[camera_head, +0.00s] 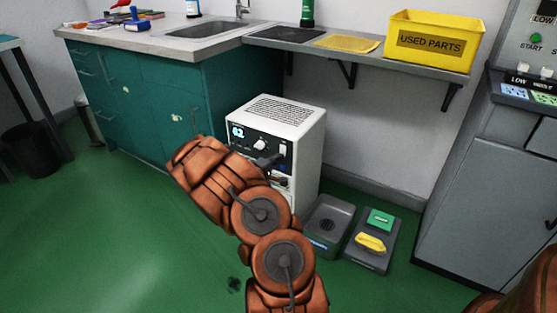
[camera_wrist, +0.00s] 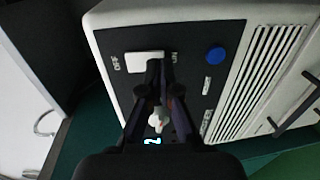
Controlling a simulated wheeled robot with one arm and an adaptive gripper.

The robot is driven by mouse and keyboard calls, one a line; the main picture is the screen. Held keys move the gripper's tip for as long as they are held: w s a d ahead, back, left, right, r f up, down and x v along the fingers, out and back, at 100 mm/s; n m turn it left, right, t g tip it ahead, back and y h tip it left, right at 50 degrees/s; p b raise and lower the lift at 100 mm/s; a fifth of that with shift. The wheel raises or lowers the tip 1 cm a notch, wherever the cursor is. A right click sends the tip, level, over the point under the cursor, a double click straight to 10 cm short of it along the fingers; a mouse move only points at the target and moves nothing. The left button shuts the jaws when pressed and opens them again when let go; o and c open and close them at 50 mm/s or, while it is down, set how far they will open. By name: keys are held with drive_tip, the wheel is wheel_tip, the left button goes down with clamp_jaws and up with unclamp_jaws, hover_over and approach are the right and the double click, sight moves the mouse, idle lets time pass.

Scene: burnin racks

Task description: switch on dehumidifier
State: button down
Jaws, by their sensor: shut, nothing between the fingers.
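The dehumidifier (camera_head: 311,145) is a white box with a vented top and a dark front panel, standing on the floor beside the teal cabinet. Its lit display (camera_head: 238,132) appears to read 62, with a knob (camera_head: 260,145) beside it. The wrist view shows its panel turned sideways, with a white rocker switch (camera_wrist: 138,60) between OFF and ON labels and a blue button (camera_wrist: 215,54). My gripper (camera_wrist: 160,66) is shut and empty, its tips in front of the switch's ON end. I cannot tell whether they touch. My gripper (camera_head: 271,161) also shows before the panel in the head view.
A teal cabinet (camera_head: 120,95) with a sink stands left. A shelf (camera_head: 372,62) with a yellow used-parts bin (camera_head: 432,40) overhangs behind.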

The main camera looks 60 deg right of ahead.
drive_tip(key=shift+d, duration=0.45)
drive_tip(key=shift+f, duration=0.1)
drive_tip(key=a+f, duration=0.1)
drive_tip(key=a, duration=1.2)
drive_tip(key=shift+s+a+f+h, duration=0.25)
drive_tip(key=shift+f+h, duration=0.05)
idle(0.6)
